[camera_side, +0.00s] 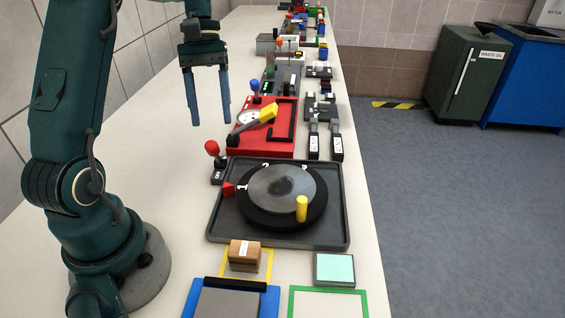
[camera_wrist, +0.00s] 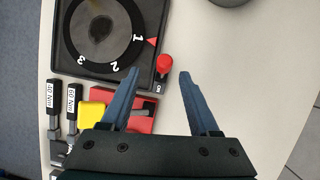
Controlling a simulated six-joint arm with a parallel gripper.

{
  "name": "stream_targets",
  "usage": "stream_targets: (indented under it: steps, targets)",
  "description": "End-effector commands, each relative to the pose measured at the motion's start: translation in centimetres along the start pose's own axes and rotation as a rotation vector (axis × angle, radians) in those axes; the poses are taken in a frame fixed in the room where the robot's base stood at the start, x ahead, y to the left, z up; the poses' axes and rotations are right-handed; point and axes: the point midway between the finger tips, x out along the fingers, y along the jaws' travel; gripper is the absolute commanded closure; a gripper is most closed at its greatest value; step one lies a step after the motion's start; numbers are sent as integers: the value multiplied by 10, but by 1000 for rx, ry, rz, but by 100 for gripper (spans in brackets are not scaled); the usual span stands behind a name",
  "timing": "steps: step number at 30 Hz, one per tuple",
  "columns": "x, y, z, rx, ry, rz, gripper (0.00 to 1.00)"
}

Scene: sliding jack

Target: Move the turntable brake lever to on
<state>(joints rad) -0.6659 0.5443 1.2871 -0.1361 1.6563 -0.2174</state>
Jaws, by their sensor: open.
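The turntable (camera_side: 284,188) is a black disc with a grey plate, a yellow peg and numbers, set in a dark tray. The brake lever (camera_side: 212,148) has a red ball knob and a small dark base at the tray's far left corner. In the wrist view, the red knob (camera_wrist: 165,62) shows beyond the fingertips, with a base label reading ON partly visible near it. The lever's exact tilt is hard to tell. My gripper (camera_side: 209,124) is open and empty, pointing down, above and apart from the knob. Its blue fingers (camera_wrist: 159,73) show in the wrist view.
A red box (camera_side: 262,140) with a yellow handle and a blue-knobbed lever stands behind the turntable. Two torque tools (camera_side: 325,142) lie to its right. A wooden block (camera_side: 244,255) and coloured frames lie in front. The bench's left side is clear.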

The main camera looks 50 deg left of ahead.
Motion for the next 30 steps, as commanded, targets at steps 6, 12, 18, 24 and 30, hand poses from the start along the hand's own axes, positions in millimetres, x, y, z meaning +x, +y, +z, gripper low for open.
stream_targets:
  steps: [6, 12, 18, 24, 30]
  targets:
    - [12, -8, -4, -32, -27, 5, 38]
    - [30, -8, -3, -30, -27, 4, 38]
    - [49, -7, -3, -30, -26, 4, 38]
    - [56, -7, -3, -30, -23, 4, 38]
    - [57, -7, -3, -29, -22, 4, 38]
